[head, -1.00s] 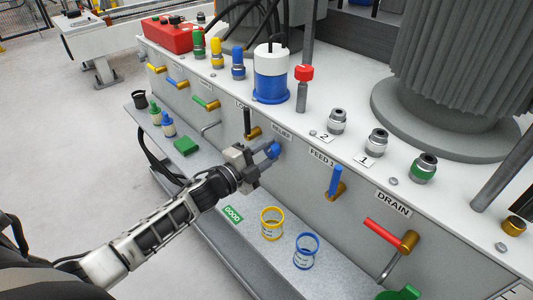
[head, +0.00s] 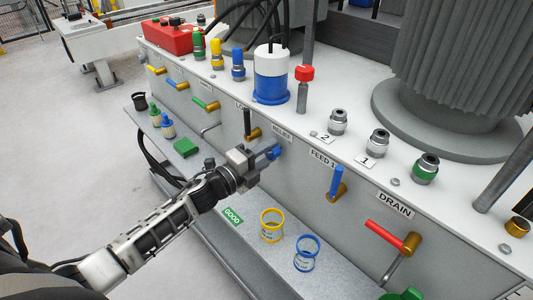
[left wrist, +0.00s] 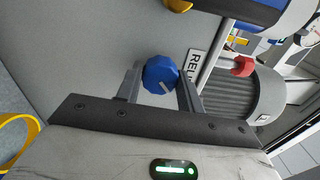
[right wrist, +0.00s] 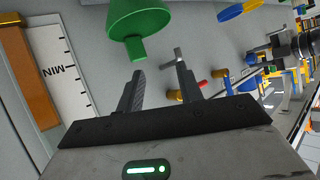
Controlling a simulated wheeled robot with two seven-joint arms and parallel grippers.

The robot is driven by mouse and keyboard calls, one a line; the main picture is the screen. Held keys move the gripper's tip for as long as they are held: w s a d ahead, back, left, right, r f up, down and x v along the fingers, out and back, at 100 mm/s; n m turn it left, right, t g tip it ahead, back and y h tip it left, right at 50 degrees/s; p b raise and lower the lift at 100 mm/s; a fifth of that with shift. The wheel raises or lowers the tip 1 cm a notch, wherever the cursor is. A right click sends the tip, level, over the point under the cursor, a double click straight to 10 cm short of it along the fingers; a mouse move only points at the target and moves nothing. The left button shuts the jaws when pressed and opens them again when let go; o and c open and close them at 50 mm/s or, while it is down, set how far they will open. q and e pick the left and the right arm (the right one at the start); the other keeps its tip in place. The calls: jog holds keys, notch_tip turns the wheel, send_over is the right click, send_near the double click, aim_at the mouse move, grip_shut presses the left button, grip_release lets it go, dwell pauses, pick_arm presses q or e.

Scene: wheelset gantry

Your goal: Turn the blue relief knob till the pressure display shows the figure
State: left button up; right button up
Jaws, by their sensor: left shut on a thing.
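The blue relief knob (head: 275,152) sits on the grey front panel under the RELIEF label (head: 282,134). My left gripper (head: 265,155) is shut on it, coming in from the front left. In the left wrist view the faceted knob (left wrist: 159,72) sits between the two fingers, with a pale mark on its face toward the lower right. My right gripper (right wrist: 161,77) shows only in the right wrist view, open and empty, with a green conical part (right wrist: 138,22) just beyond its fingers. I cannot make out a pressure display or its figure in any view.
The blue FEED 1 lever (head: 337,182) and red DRAIN lever (head: 384,235) are right of the knob. A black-handled lever (head: 247,122) stands close to its left.

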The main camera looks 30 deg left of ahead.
pick_arm(q)
jog(key=o, duration=1)
pick_arm(e)
jog(key=shift+r, duration=0.1)
pick_arm(q)
jog(key=shift+s, duration=0.1)
jog(key=shift+v, duration=7.9)
pick_arm(e)
jog(key=shift+s+d+r, duration=0.2)
jog(key=shift+r, duration=0.25)
jog(key=shift+f, duration=0.1)
